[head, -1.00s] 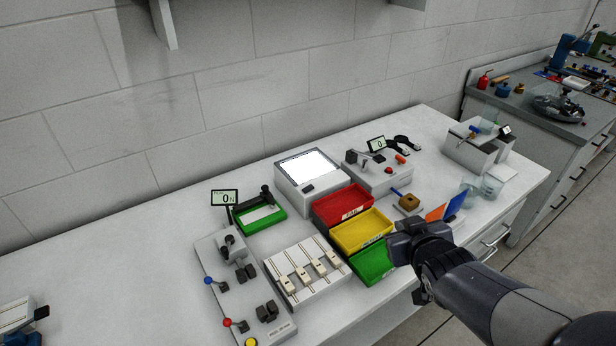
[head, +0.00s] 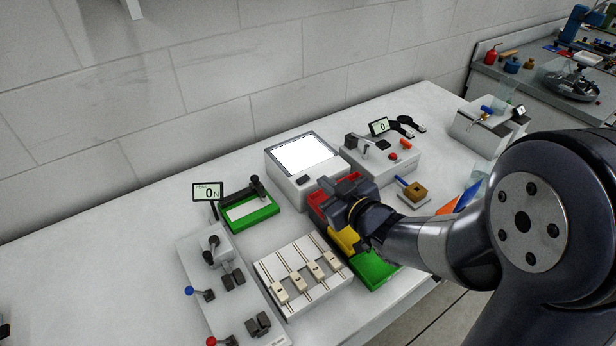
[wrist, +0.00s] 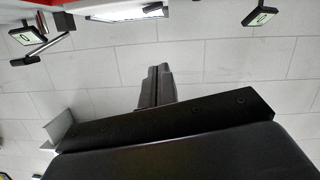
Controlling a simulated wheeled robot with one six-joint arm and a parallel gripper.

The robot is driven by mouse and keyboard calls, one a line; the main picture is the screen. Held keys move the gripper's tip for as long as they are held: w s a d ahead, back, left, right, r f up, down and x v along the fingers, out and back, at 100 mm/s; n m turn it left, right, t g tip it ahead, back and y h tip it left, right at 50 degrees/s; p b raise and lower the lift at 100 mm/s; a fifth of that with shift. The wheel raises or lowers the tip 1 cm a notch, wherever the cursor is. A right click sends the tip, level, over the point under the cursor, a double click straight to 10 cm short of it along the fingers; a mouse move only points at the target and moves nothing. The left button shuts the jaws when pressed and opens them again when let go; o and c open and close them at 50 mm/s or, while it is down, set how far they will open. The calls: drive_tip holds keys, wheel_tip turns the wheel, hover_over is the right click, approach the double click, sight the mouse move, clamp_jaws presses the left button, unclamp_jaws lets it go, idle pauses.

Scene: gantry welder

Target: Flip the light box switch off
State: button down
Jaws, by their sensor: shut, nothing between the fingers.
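The light box (head: 283,180) stands on the bench with its panel glowing bright white. A small black switch (head: 303,180) shows on its near face. My gripper (head: 327,187) is in front of the light box, close to its near right side and above the red tray. Whether it touches anything cannot be told. In the wrist view the two fingers (wrist: 158,72) are together with nothing between them, and the bright panel (wrist: 125,13) shows at the top edge.
Red (head: 317,205), yellow (head: 343,240) and green (head: 372,267) trays lie under my gripper, partly hidden. A white rack with sliders (head: 300,275) is at the front. A device with a red button (head: 385,165) stands right of the light box. Bare bench lies at left.

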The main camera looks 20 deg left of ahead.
drive_tip(key=p, duration=0.2)
hover_over(309, 179)
drive_tip(key=s, duration=0.3)
wheel_tip(309, 179, down, 2)
drive_tip(key=shift+w+d+f+p, duration=0.1)
drive_tip(key=shift+w+f, duration=0.05)
drive_tip(key=shift+f, duration=0.55)
drive_tip(key=shift+w+d+f+p, duration=0.1)
drive_tip(key=shift+w+f, duration=0.1)
drive_tip(key=shift+f, duration=0.55)
drive_tip(key=shift+w+f+p, duration=0.1)
drive_tip(key=shift+w+f, duration=0.05)
drive_tip(key=shift+f, duration=0.55)
drive_tip(key=shift+f, duration=0.1)
